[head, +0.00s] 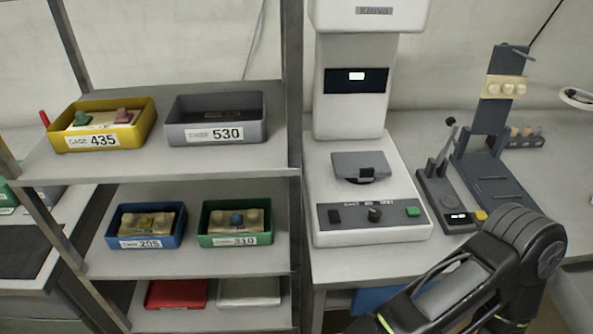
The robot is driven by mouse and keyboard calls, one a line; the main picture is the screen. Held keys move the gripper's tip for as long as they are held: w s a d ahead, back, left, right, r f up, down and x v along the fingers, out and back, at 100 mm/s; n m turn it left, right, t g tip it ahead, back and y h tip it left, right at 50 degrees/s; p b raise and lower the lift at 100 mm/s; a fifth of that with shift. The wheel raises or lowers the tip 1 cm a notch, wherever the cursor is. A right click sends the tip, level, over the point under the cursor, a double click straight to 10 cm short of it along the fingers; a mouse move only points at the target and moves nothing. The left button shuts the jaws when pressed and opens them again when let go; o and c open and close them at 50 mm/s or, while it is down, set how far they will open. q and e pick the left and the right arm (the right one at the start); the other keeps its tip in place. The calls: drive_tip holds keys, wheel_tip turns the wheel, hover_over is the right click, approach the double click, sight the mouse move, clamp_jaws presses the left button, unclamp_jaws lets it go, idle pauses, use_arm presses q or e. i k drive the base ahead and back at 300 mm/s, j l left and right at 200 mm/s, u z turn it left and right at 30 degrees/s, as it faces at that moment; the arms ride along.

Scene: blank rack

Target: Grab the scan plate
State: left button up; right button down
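What looks like the scan plate (350,161) is a flat dark grey plate with a small black block at its front. It sits on the bed of the white scanner machine (320,190), under the tall column with a lit display. Part of my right arm shows at the lower right, in front of the bench, and its gripper is out of the picture. My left gripper is not in view either. Nothing holds the plate.
A rack at left holds a yellow tray (146,129), a grey tray (180,134), a blue tray (119,230) and a green tray (205,227). A rack post (293,120) stands left of the scanner. A small lever device (437,187) and a dark stand (490,115) stand right.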

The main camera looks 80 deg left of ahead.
sight(362, 162)
drive_tip(key=u, duration=0.45)
drive_tip(key=i+l+u, duration=0.15)
drive_tip(key=u, duration=0.3)
drive_tip(key=l+u, duration=0.1)
drive_tip(key=u, duration=0.4)
drive_tip(key=l+u, duration=0.1)
drive_tip(key=u, duration=0.35)
drive_tip(key=i+l+u, duration=0.1)
drive_tip(key=u, duration=0.35)
drive_tip(key=i+l+u, duration=0.15)
drive_tip(key=u, duration=0.4)
drive_tip(key=k+l+u, duration=0.2)
drive_tip(key=k+u, duration=0.15)
